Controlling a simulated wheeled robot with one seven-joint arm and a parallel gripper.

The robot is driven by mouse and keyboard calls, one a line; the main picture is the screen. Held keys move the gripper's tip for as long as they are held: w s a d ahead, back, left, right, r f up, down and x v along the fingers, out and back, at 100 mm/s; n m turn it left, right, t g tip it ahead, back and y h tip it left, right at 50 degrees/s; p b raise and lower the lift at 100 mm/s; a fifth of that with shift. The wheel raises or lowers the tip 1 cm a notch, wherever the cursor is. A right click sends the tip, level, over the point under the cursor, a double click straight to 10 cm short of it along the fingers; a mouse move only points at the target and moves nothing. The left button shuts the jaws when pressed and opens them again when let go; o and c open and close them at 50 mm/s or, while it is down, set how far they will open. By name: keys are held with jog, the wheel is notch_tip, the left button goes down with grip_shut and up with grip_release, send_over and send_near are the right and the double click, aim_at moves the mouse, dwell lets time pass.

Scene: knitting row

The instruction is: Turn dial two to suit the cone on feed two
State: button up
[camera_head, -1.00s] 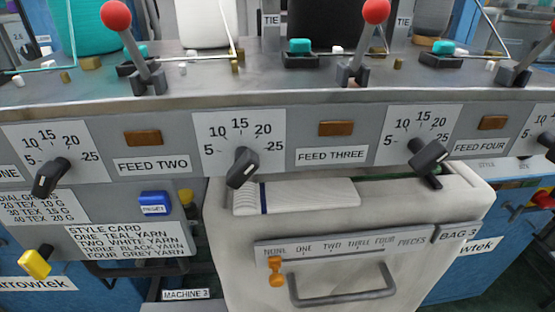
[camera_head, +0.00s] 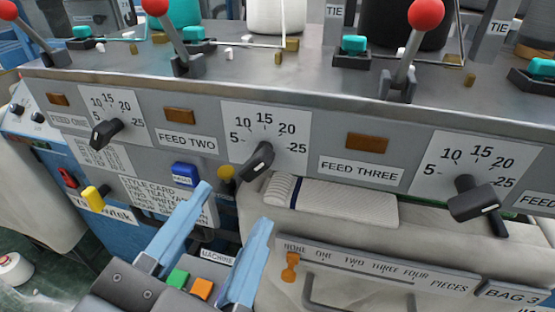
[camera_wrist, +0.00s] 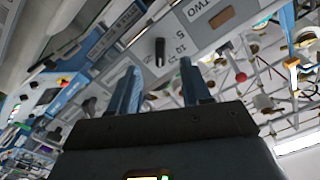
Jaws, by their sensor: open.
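Dial two (camera_head: 257,161) is a dark lever-like knob on a white scale marked 5 to 25, right of the FEED TWO label (camera_head: 187,143). Its white-marked end points down-left, below the 5. My gripper (camera_head: 234,204) has two blue fingers, open and empty, below and slightly left of this dial in the head view. In the wrist view, the dial knob (camera_wrist: 160,51) shows beyond and between the open fingertips (camera_wrist: 158,66), apart from them. The white cone (camera_head: 277,14) stands on the machine top, its upper part cut off; I read no yarn thickness on it.
Neighbouring dials flank it at left (camera_head: 106,132) and right (camera_head: 474,199). Below are a yellow knob (camera_head: 226,174), a blue button (camera_head: 185,174), the partly covered style card (camera_head: 150,200) and a folded knit piece (camera_head: 345,203) on bag 3. Red-topped levers (camera_head: 425,14) stand above.

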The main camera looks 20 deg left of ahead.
aim_at(252, 173)
jog(key=shift+w+a+p, duration=0.2)
jog(key=shift+w+p, duration=0.55)
jog(key=shift+w, duration=3.15)
jog(key=shift+c, duration=0.5)
grip_shut()
